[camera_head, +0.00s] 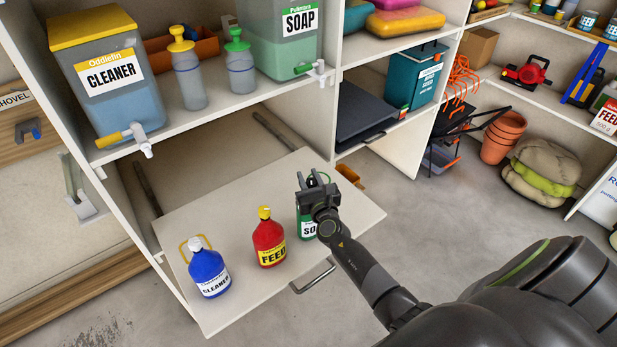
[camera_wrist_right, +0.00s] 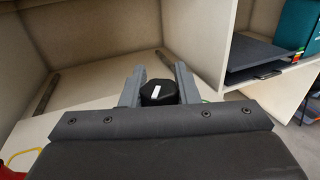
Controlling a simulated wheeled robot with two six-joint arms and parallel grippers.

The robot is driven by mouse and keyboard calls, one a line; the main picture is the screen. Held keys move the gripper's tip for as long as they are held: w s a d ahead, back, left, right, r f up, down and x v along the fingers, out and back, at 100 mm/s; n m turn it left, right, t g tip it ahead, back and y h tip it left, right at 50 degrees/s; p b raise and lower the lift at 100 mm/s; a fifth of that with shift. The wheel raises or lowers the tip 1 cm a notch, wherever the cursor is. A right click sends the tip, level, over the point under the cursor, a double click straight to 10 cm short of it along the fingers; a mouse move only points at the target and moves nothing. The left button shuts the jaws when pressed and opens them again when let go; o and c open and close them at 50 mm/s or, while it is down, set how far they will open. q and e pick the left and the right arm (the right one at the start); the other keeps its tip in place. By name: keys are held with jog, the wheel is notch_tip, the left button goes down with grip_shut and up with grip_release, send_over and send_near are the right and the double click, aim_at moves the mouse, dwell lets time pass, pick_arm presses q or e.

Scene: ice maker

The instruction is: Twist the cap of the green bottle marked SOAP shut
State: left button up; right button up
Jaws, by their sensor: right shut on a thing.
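The green bottle marked SOAP (camera_head: 305,229) stands upright on the pull-out shelf, at the right of the row of bottles. Its upper part is mostly hidden behind my right gripper. My right gripper (camera_head: 313,183) is over the top of this bottle, and it also shows in the right wrist view (camera_wrist_right: 159,92). There its two grey fingers stand on either side of a black cap (camera_wrist_right: 158,94) with a white mark on top, and are shut on it. My left gripper is not in view.
On the pull-out shelf (camera_head: 205,317), a red FEED bottle (camera_head: 269,240) stands left of the green one, and a blue CLEANER bottle (camera_head: 208,272) farther left. Large CLEANER (camera_head: 112,90) and SOAP (camera_head: 286,55) dispensers stand on the shelf above. The pull-out shelf's back is clear.

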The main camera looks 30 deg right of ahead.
jog(key=shift+m+h, duration=0.3)
jog(key=shift+h, duration=0.1)
jog(key=o, duration=1)
jog(key=shift+s, duration=0.1)
jog(key=shift+s+a+f, duration=0.1)
jog(key=shift+s, duration=0.25)
jog(key=shift+b+v, duration=1.05)
jog(key=shift+v, duration=7.2)
